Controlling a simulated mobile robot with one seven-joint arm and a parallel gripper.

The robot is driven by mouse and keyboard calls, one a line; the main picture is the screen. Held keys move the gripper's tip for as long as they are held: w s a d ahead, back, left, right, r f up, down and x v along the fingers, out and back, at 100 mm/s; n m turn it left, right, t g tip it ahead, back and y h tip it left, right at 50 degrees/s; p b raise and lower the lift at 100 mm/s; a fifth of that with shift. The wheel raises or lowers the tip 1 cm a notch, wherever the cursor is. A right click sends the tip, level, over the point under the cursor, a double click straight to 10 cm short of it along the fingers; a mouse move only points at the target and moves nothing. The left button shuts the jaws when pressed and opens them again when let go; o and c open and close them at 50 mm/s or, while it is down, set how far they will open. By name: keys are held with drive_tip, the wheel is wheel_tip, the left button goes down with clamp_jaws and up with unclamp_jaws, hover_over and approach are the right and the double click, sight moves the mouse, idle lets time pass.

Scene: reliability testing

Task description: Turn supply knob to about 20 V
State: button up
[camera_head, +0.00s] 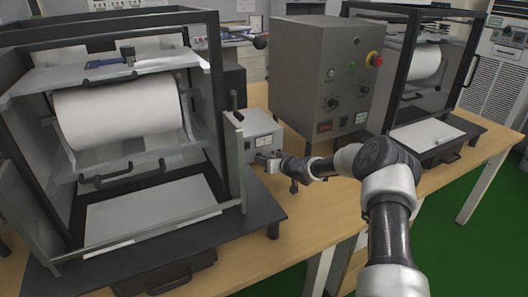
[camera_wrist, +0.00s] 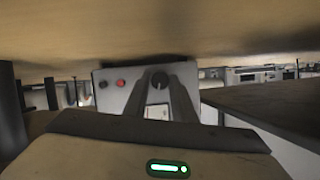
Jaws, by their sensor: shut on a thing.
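The power supply (camera_head: 252,128) is a small light-grey box on the table between the two framed machines. Its front has a small display (camera_head: 264,141), too small to read here. In the wrist view the supply's front panel (camera_wrist: 125,92) appears upside down, with a dark round knob (camera_wrist: 160,79) and one red and one black terminal. My gripper (camera_head: 262,161) reaches the front of the supply from the right. In the wrist view my gripper's fingers (camera_wrist: 160,84) close in on the knob's sides. The fingers partly cover the display, and the knob's pointer cannot be made out.
A framed machine with a white roll (camera_head: 118,110) stands close on the left, its dark base (camera_head: 262,222) in front of the supply. A large grey control box (camera_head: 300,85) with a red button stands behind right. Bare wooden table (camera_head: 335,205) lies around my arm.

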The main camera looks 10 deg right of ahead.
drive_tip(key=shift+f+m+y, duration=0.2)
drive_tip(key=shift+m+y, duration=0.6)
drive_tip(key=shift+m, duration=0.3)
drive_tip(key=shift+d+m+y+b, duration=0.15)
drive_tip(key=shift+m+y+b, duration=0.55)
drive_tip(key=shift+m+b, duration=0.25)
drive_tip(key=shift+w+r, duration=0.1)
drive_tip(key=o, duration=1.1)
drive_tip(key=shift+c, duration=0.2)
drive_tip(key=p+v, duration=0.3)
drive_tip(key=v, duration=1.4)
drive_tip(key=shift+s+d+r, duration=0.1)
drive_tip(key=shift+s+d, duration=0.05)
drive_tip(key=shift+s, duration=0.05)
